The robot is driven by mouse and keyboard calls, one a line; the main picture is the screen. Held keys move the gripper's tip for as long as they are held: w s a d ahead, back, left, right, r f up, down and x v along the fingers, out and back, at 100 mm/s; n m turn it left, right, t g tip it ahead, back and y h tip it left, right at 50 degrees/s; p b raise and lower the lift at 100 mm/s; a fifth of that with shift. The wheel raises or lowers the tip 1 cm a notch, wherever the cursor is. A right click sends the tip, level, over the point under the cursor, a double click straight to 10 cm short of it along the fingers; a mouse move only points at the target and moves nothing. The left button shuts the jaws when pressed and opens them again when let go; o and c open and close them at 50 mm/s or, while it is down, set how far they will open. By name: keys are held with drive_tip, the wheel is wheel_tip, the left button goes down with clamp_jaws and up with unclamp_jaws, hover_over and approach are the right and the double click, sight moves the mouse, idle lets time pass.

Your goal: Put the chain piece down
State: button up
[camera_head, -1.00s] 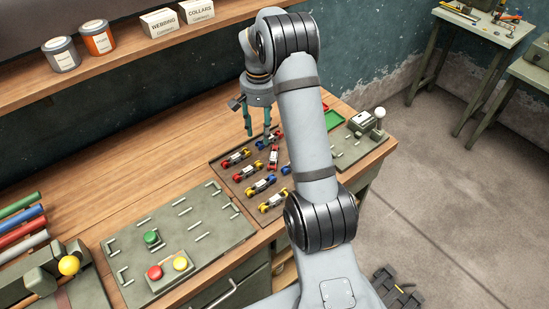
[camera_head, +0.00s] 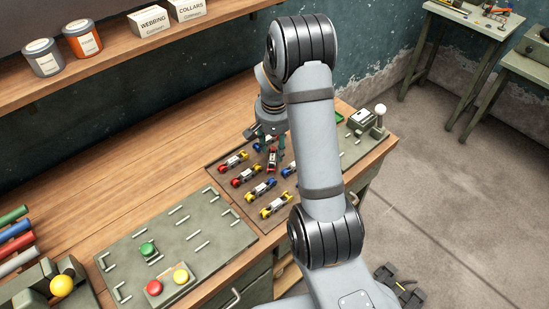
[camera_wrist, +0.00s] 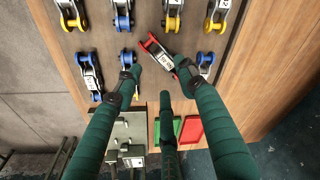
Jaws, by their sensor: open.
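A red chain piece with a white label (camera_wrist: 155,52) lies askew on the brown tray (camera_wrist: 95,45), out of line with the neat rows of other pieces. The red piece (camera_head: 272,160) also shows in the head view, just below my fingers. My gripper (camera_wrist: 158,76) is open, with green fingers spread to either side of the red piece's near end and a third finger behind it. Whether any finger touches the piece I cannot tell. In the head view my gripper (camera_head: 270,142) is low over the tray and partly hidden by my arm.
Beyond the tray are a green bin (camera_wrist: 167,130), a red bin (camera_wrist: 190,130) and a grey fixture (camera_wrist: 125,125). A green plate with buttons (camera_head: 200,245) lies left.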

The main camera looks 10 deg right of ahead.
sight(275, 156)
drive_tip(key=shift+w+d+f+p, duration=0.1)
drive_tip(key=shift+w+f+p, duration=0.25)
drive_tip(key=shift+f, duration=0.6)
drive_tip(key=shift+w+a+f+p, duration=0.1)
drive_tip(key=shift+f+p, duration=0.35)
drive_tip(key=shift+f, duration=0.45)
drive_tip(key=shift+w+d+f+p, duration=0.1)
drive_tip(key=shift+w+f+p, duration=0.25)
drive_tip(key=shift+f, duration=0.6)
drive_tip(key=shift+s, duration=0.1)
drive_tip(key=shift+c, duration=0.6)
clamp_jaws()
drive_tip(key=shift+r, duration=0.2)
